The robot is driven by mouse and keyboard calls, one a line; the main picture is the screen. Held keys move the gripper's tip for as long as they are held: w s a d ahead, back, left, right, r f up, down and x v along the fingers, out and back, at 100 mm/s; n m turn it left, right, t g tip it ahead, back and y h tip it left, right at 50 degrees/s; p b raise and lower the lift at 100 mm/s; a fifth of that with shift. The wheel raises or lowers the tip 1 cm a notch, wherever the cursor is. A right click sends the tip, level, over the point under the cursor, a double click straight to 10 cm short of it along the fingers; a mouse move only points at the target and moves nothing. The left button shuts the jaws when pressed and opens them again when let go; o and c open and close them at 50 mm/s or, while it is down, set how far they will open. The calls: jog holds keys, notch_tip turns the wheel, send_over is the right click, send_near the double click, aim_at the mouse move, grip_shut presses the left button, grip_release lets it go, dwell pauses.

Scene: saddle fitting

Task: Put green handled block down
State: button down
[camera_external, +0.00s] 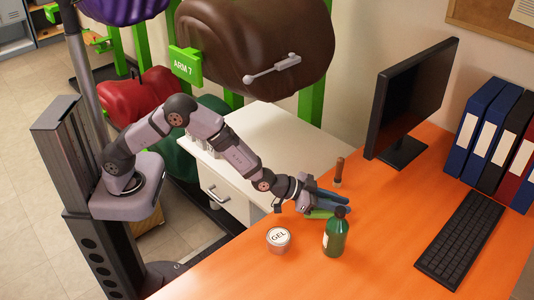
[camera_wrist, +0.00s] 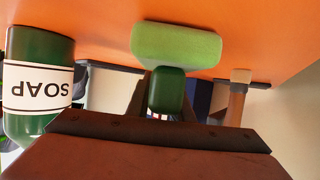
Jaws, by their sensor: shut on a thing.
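The green handled block (camera_wrist: 176,45) is a light green slab with a dark green handle (camera_wrist: 167,90). My gripper (camera_external: 322,205) is shut on the handle, with the slab on the side facing the table. In the external view the green block (camera_external: 319,214) shows as a thin green strip low over the orange table (camera_external: 230,280), partly hidden by the gripper and the bottle. I cannot tell whether it touches the table. The wrist view is upside down, with the table at the top.
A green soap bottle (camera_external: 335,238) stands close in front of the gripper. A gel jar (camera_external: 278,240) stands to its left. A wooden-handled tool (camera_external: 338,172) stands behind the gripper. A monitor (camera_external: 410,100), keyboard (camera_external: 460,240) and binders (camera_external: 495,135) are to the right.

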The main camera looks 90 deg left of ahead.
jog(key=shift+f, duration=0.2)
jog(key=c, duration=1.6)
grip_release()
jog(key=shift+r, duration=0.1)
jog(key=shift+o, duration=0.2)
jog(key=shift+r, duration=0.2)
jog(key=v, duration=1.2)
